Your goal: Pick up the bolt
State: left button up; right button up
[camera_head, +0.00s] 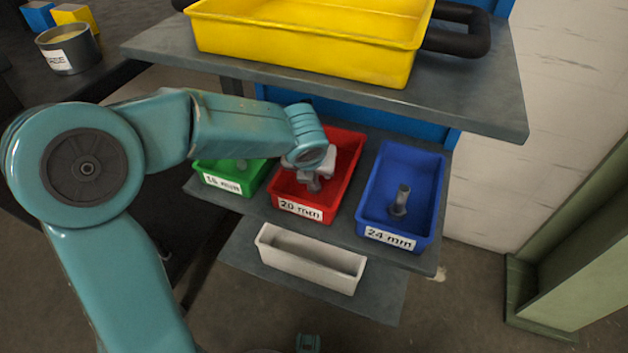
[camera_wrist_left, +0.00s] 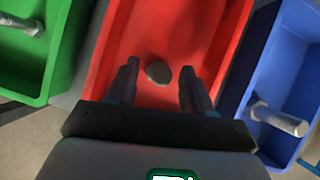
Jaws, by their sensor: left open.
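My left gripper (camera_head: 312,184) reaches into the red bin (camera_head: 345,150) labelled "20 mm". In the left wrist view the gripper (camera_wrist_left: 157,85) is open, one finger on either side of a grey round bolt end (camera_wrist_left: 159,72) in the red bin (camera_wrist_left: 205,22). I cannot tell whether the fingers touch it. In the head view my gripper mostly hides this bolt. A bolt (camera_wrist_left: 22,25) lies in the green "16 mm" bin (camera_head: 222,178). My right gripper is not in view.
A yellow tray (camera_head: 300,45) stands on the shelf above the bins. An empty-looking white bin (camera_head: 310,262) sits on the lower shelf. A labelled tin (camera_head: 68,48) and small blue and yellow boxes stand at the upper left. A green frame (camera_head: 570,250) is at the right.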

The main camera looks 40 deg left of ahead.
pick_arm(q)
jog(key=b+x, duration=0.1)
jog(key=x, duration=0.2)
jog(key=shift+f, duration=0.2)
jog(key=shift+w+r, duration=0.1)
grip_shut()
